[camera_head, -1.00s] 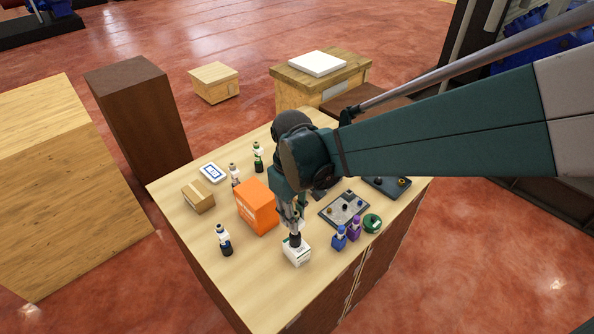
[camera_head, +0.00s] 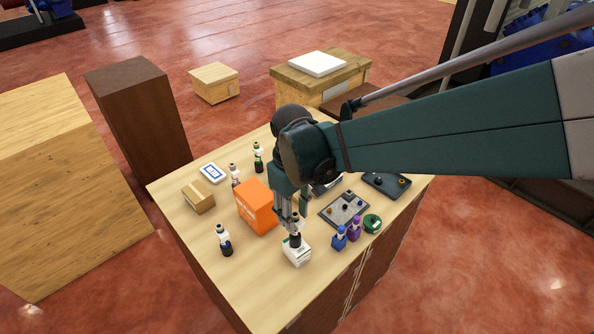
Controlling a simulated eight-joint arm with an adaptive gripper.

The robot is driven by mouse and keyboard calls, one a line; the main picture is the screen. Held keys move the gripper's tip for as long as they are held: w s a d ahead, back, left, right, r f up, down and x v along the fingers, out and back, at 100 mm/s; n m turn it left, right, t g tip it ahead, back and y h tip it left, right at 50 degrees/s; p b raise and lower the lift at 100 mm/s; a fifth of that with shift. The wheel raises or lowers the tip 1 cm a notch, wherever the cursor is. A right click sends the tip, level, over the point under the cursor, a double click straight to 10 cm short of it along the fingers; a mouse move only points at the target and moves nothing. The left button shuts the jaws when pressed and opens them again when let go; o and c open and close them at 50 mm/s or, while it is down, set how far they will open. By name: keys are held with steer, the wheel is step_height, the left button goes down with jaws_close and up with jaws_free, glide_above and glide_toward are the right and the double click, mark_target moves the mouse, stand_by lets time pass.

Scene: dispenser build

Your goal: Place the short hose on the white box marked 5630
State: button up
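A white box with dark print (camera_head: 297,256) stands near the front edge of the wooden table; its number is too small to read. A short dark piece with a lighter band (camera_head: 295,240), likely the short hose, stands upright on the box's top. My gripper (camera_head: 289,222) points down just above and slightly left of the box, close to the piece's upper part. The fingers are small and overlap the piece, so I cannot tell whether they touch it or how far apart they are.
An orange box (camera_head: 257,208) stands close to the left of my gripper. A dark bottle (camera_head: 224,241) is farther left. Blue (camera_head: 339,238) and purple (camera_head: 355,229) bottles and a green round item (camera_head: 372,223) stand to the right. The table's front left (camera_head: 258,285) is clear.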

step_height(320, 180, up, 11)
steer(key=shift+f, duration=0.2)
stand_by(0.4)
stand_by(0.8)
steer(key=s+d+m+t, duration=0.3)
steer(key=s+d+m, duration=0.1)
steer(key=d, duration=0.8)
steer(key=s+d+m+t, duration=0.4)
steer(key=s+d+m, duration=0.1)
steer(key=d, duration=0.7)
steer(key=shift+d+r, duration=0.3)
steer(key=shift+r, duration=0.1)
